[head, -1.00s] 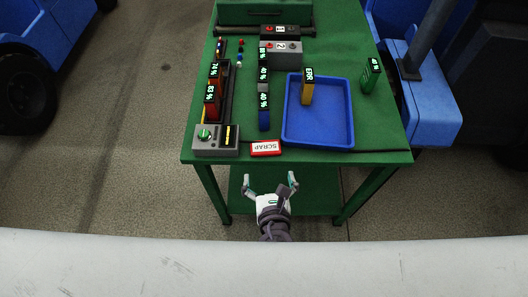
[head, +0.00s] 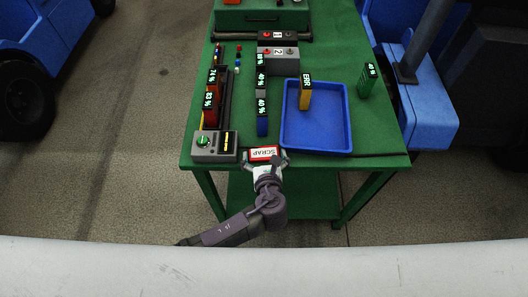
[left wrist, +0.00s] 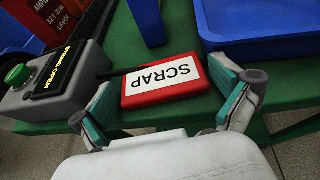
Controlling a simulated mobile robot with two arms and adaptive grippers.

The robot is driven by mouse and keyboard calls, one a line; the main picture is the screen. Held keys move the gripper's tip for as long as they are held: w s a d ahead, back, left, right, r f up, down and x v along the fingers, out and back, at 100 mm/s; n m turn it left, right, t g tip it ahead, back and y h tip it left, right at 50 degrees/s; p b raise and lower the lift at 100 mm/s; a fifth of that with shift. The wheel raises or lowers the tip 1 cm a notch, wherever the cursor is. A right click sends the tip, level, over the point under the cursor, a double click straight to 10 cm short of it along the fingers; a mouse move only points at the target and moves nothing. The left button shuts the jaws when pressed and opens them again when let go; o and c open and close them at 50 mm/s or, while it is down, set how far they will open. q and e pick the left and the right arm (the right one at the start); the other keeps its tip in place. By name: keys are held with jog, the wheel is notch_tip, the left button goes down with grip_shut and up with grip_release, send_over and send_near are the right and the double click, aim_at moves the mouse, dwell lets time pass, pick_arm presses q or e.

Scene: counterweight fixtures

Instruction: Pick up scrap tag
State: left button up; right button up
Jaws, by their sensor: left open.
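The scrap tag (head: 264,153) is a red block with a white label reading SCRAP, lying flat at the front edge of the green table. It also shows in the left wrist view (left wrist: 165,80), its lettering upside down. My left gripper (head: 264,159) is at the table's front edge with its fingers on either side of the tag. In the left wrist view the gripper (left wrist: 166,103) is open, with teal pads left and right of the tag's near part and gaps showing. My right gripper is not in view.
A grey tester box with a green knob (head: 214,146) stands left of the tag. A blue tray (head: 318,141) holding a yellow ERR battery (head: 305,95) is to the right. Several batteries stand behind on the green table (head: 345,172).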

pick_arm(q)
jog(key=c, duration=0.8)
jog(key=shift+r, duration=0.1)
